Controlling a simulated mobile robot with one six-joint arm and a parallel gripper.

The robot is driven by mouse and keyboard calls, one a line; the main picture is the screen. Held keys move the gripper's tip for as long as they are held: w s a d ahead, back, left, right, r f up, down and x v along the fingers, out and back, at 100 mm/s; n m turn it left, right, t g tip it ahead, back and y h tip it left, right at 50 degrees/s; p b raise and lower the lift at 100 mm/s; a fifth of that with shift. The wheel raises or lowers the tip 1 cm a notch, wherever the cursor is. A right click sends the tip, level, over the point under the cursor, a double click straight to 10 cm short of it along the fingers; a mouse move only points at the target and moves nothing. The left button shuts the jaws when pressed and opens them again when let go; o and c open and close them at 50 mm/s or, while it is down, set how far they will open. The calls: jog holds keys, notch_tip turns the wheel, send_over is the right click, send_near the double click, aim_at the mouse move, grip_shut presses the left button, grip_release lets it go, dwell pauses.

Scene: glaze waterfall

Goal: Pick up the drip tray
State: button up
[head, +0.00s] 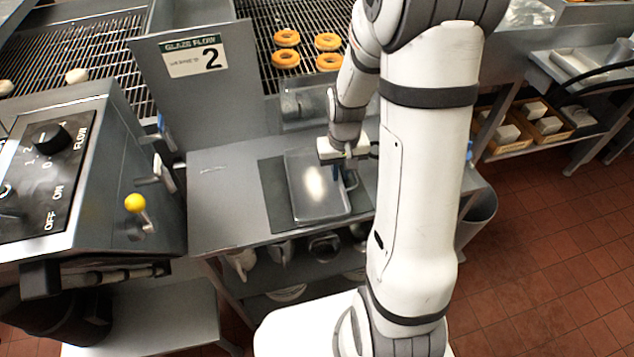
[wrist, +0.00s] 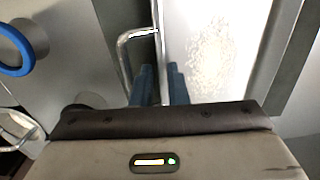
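The drip tray (head: 312,200) is a shallow, shiny metal tray on a dark mat on the steel table. Its bright floor (wrist: 215,45) fills the upper middle of the wrist view, with a bent-rod handle (wrist: 124,48) at its left side. My gripper (head: 348,178) is at the tray's right edge in the head view. In the wrist view its two blue fingers (wrist: 160,78) stand close together, one on each side of the tray's rim. It looks shut on the rim; the fingertips' lower contact is hidden. The tray appears to rest on the mat.
The dark mat (head: 276,195) shows left of the tray. A glaze panel (head: 205,85) marked 2 and a rack with doughnuts (head: 327,42) stand behind. A control box (head: 60,170) with a yellow-knobbed lever (head: 136,203) is at left. Jugs (head: 242,262) sit below the table.

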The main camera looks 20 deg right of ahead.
jog(key=shift+c, duration=0.5)
grip_shut()
jog(key=shift+r, duration=0.1)
